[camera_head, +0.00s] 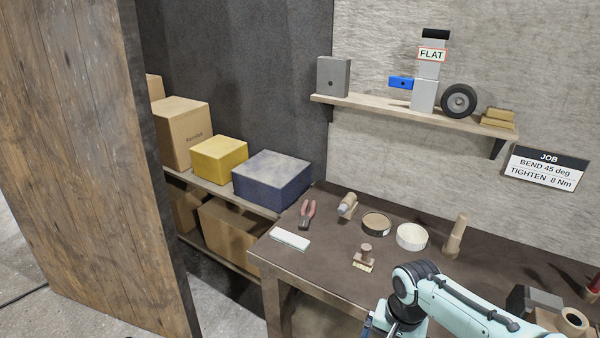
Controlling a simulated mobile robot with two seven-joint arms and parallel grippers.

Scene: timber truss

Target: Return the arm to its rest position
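One pale teal arm of mine (455,305) comes in from the lower right, so I take it as my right arm. It bends at a dark-capped joint (412,278) in front of the workbench (330,240), then goes down out of the picture. Dark and blue parts of it show at the bottom edge, but no fingers can be made out. Whether it holds anything is hidden. My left arm and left gripper are not in view.
The bench holds pliers (307,214), a white block (290,240), a brush (363,260), two round tins, wooden pieces and a grey vise-like block (533,300). A wooden panel (90,170) stands left. Boxes fill a low shelf; a wall shelf (400,108) is above.

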